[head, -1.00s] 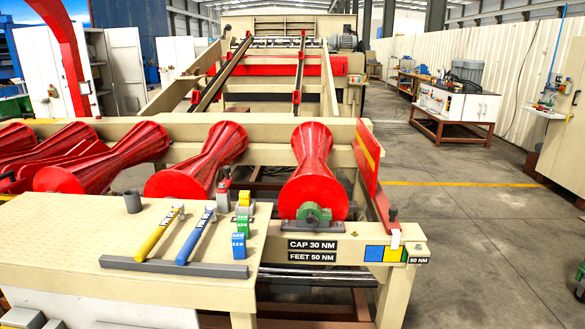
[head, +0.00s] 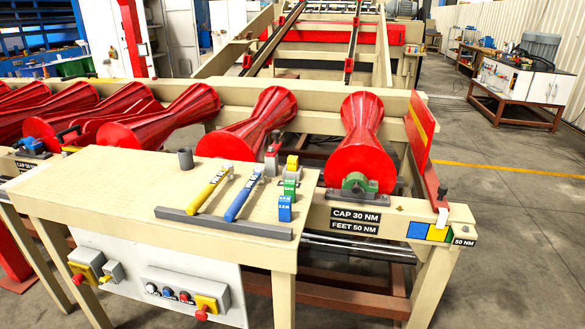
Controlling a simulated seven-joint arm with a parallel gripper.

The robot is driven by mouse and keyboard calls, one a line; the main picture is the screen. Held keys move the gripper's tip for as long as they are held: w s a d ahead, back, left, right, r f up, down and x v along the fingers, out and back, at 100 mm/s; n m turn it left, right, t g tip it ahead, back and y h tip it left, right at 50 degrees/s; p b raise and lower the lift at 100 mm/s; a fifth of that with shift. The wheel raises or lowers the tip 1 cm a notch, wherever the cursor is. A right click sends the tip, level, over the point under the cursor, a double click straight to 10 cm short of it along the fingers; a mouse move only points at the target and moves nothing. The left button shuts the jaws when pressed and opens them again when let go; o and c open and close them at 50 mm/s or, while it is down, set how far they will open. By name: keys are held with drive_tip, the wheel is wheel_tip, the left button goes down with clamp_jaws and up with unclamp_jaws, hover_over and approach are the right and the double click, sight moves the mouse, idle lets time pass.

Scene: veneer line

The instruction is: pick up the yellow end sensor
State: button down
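A small yellow block (head: 292,162), which looks like the yellow end sensor, stands near the right end of the cream table (head: 130,190). It is the farthest in a short row, with a green block (head: 290,188) and a blue block (head: 285,208) nearer to me. The green block partly hides its lower part. I cannot read any marking on it. My gripper is not in view.
A yellow-handled tool (head: 207,192) and a blue-handled tool (head: 242,197) lean on a grey bar (head: 222,224) left of the blocks. A grey cup (head: 185,158) and a red-and-grey device (head: 272,155) stand behind. Red rollers (head: 361,150) lie beyond the table.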

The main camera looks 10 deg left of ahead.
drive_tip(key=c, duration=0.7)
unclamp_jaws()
